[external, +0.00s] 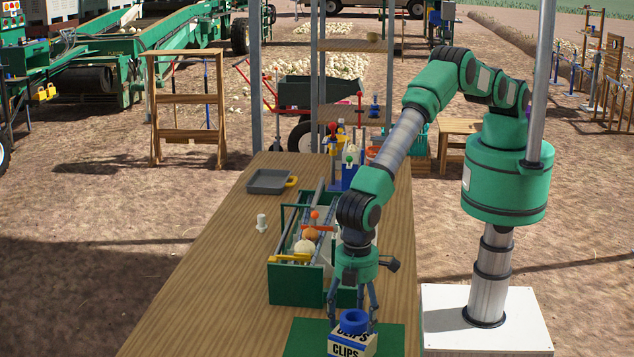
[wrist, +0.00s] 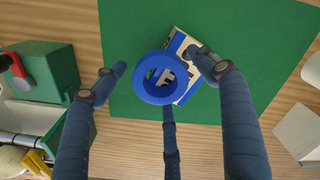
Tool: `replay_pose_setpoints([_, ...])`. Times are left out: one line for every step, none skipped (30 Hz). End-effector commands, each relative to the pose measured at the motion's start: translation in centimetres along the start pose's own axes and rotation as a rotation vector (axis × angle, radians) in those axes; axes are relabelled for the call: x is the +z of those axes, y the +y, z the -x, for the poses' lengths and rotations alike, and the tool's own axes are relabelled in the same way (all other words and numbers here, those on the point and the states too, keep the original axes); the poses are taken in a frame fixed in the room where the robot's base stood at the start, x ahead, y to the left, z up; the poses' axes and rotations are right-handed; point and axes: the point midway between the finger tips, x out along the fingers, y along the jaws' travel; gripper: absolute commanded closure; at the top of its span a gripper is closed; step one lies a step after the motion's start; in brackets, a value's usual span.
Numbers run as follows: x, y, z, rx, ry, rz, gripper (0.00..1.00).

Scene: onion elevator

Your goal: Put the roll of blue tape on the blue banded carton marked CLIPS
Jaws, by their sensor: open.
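The roll of blue tape (external: 354,326) appears to lie flat on top of the carton marked CLIPS (external: 350,350). In the wrist view the roll (wrist: 143,82) overlaps the white and blue carton (wrist: 177,45) and sticks out past its left side. Letters on the carton show through the roll's hole. My gripper (external: 355,310) is open and points down over them. In the wrist view its fingers (wrist: 158,72) are spread around the roll, one finger crossing the carton's upper right part. Whether any fingertip touches the carton cannot be told.
The carton stands on a green mat (external: 300,340) at the near end of the wooden table (external: 200,285). A green crate (external: 295,287) with several items stands just behind. A grey pan (external: 268,181) and a white bottle-like object (external: 261,222) are farther left. The table's left side is clear.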

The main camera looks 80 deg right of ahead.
Motion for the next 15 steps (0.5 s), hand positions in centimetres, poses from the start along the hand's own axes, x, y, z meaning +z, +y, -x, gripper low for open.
replay_pose_setpoints([0.0,0.0,0.1,0.0,0.0,0.0,0.28])
replay_pose_setpoints([0.0,0.0,0.2,0.0,0.0,0.0,0.28])
replay_pose_setpoints([0.0,0.0,0.3,0.0,0.0,0.0,0.28])
replay_pose_setpoints([0.0,0.0,0.5,0.0,0.001,0.0,0.28])
replay_pose_setpoints([-0.1,0.0,0.7,0.0,0.002,0.0,0.28])
replay_pose_setpoints([-0.1,0.0,1.0,0.0,0.002,0.0,0.28])
replay_pose_setpoints([-0.1,0.0,1.3,0.0,0.002,0.0,0.28])
replay_pose_setpoints([-0.1,0.0,1.6,0.0,0.002,0.0,0.28])
replay_pose_setpoints([-0.1,0.0,2.0,0.0,0.002,0.0,0.28])
replay_pose_setpoints([-0.1,0.0,2.4,0.0,0.002,0.0,0.28])
replay_pose_setpoints([-0.1,0.0,2.8,0.0,0.002,0.0,0.28])
replay_pose_setpoints([-0.1,0.0,3.4,0.0,0.002,0.0,0.28])
replay_pose_setpoints([-0.1,0.0,3.8,0.0,0.001,0.0,0.28])
replay_pose_setpoints([-0.1,0.0,4.3,0.0,0.002,0.0,0.28])
replay_pose_setpoints([-0.1,0.0,5.0,-0.001,0.003,0.0,0.28])
